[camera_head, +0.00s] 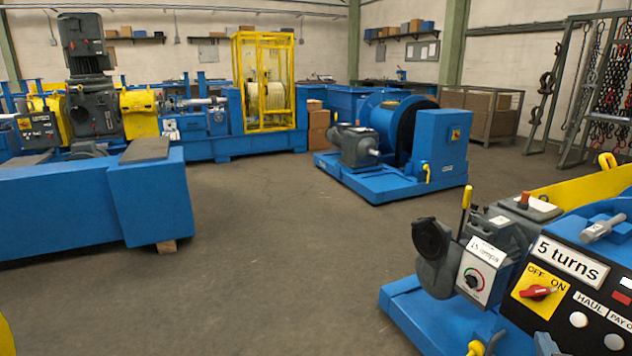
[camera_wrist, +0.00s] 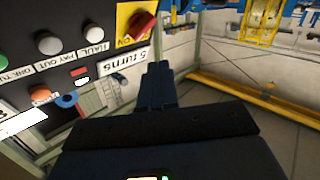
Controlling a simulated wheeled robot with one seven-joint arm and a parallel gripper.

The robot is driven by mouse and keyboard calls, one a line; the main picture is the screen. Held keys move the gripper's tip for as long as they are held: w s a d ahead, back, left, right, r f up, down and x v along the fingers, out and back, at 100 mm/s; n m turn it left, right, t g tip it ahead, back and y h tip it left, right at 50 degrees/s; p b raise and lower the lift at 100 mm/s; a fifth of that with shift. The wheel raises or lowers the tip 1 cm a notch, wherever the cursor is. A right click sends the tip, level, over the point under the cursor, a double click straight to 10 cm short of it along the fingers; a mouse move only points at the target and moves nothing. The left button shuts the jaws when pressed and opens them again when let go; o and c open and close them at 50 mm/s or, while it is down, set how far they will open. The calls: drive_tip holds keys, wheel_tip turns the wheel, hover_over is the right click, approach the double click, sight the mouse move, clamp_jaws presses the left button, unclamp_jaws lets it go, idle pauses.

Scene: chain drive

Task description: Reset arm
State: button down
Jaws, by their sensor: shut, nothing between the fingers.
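My gripper (camera_wrist: 159,76) shows in the wrist view as dark fingers pressed together, with nothing between them. It is not visible in the head view. The fingers are in front of a black control panel (camera_wrist: 60,19) that appears upside down, with its "5 turns" label (camera_wrist: 128,63) beside the fingertips. I cannot tell the exact gap, but no contact shows. In the head view the same panel carries the "5 turns" label (camera_head: 569,260) and a red switch (camera_head: 538,291) on a yellow OFF/ON plate. The red switch also shows in the wrist view (camera_wrist: 143,25).
A grey box with a dial (camera_head: 476,277) stands left of the panel on the blue machine base. A blue winch (camera_head: 390,150) stands mid-floor, and a blue bench (camera_head: 150,195) is at left. Chains hang on a rack (camera_head: 600,85) at right. The central floor (camera_head: 270,240) is clear.

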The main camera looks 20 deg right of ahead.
drive_tip(key=s+a+r+n+t+y+p, duration=0.1)
drive_tip(key=s+a+y+p, duration=0.15)
drive_tip(key=s+a, duration=0.65)
drive_tip(key=s+a+r+n+t+y+p, duration=0.1)
drive_tip(key=s+a+r+n+y, duration=0.15)
drive_tip(key=a, duration=1.25)
drive_tip(key=s+a+r+n+y+p, duration=0.1)
drive_tip(key=s+a+r+y, duration=0.2)
drive_tip(key=s+r, duration=0.3)
drive_tip(key=s+a+r+n+y+p, duration=0.2)
drive_tip(key=s+a+r, duration=0.4)
drive_tip(key=s, duration=0.3)
drive_tip(key=shift+a+y, duration=0.3)
drive_tip(key=shift+y, duration=0.2)
drive_tip(key=shift+d, duration=0.1)
